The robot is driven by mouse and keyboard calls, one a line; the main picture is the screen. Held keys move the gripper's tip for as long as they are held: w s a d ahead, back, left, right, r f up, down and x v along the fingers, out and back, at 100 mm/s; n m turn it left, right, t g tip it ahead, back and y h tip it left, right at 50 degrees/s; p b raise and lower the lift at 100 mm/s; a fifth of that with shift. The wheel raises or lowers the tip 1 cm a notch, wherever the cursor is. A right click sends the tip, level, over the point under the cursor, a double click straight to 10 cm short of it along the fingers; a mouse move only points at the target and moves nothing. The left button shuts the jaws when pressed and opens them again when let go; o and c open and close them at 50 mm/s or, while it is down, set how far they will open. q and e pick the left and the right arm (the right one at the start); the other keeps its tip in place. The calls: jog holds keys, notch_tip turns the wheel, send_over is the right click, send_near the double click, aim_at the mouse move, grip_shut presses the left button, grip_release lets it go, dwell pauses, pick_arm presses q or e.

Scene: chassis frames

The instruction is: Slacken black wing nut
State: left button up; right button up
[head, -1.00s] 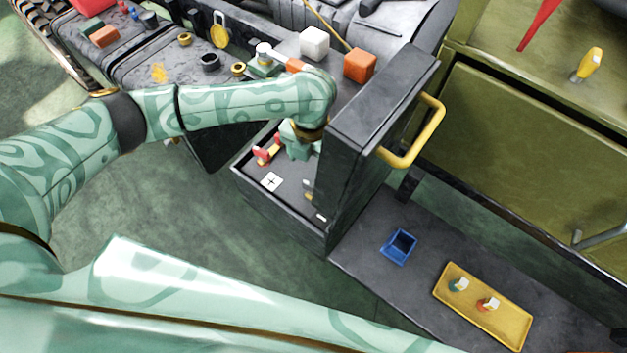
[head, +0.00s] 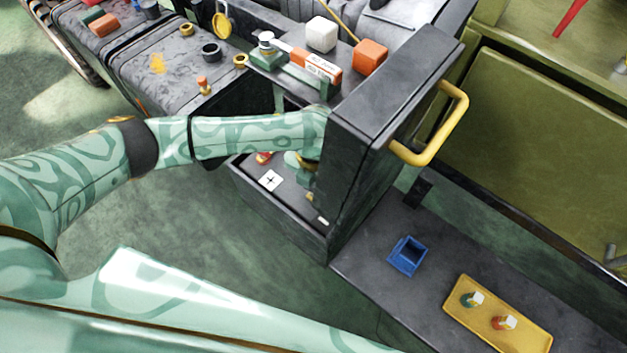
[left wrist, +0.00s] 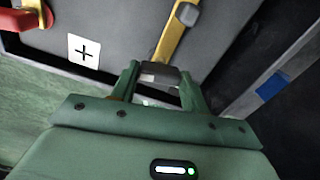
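The open panel of a dark chassis (head: 285,228) holds the wing nuts. My left gripper (left wrist: 158,76) reaches down into it; in the head view its fingers are mostly hidden by my forearm and the chassis side. In the left wrist view a dark grey-black wing nut (left wrist: 162,73) sits between the two green fingertips, filling the gap, at the near end of a yellow bar (left wrist: 172,42). The fingers look closed on its sides. A red wing nut (left wrist: 30,15) is at the upper left, apart from the gripper. My right gripper is not in view.
A white plate with a black cross (left wrist: 84,51) lies beside the red wing nut. A tall dark side wall with a yellow handle (head: 440,135) stands right of my arm. A blue bin (head: 408,256) and a yellow tray (head: 480,325) holding two small parts rest on the lower right bench.

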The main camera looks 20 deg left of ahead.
pick_arm(q)
jog(key=shift+c, duration=1)
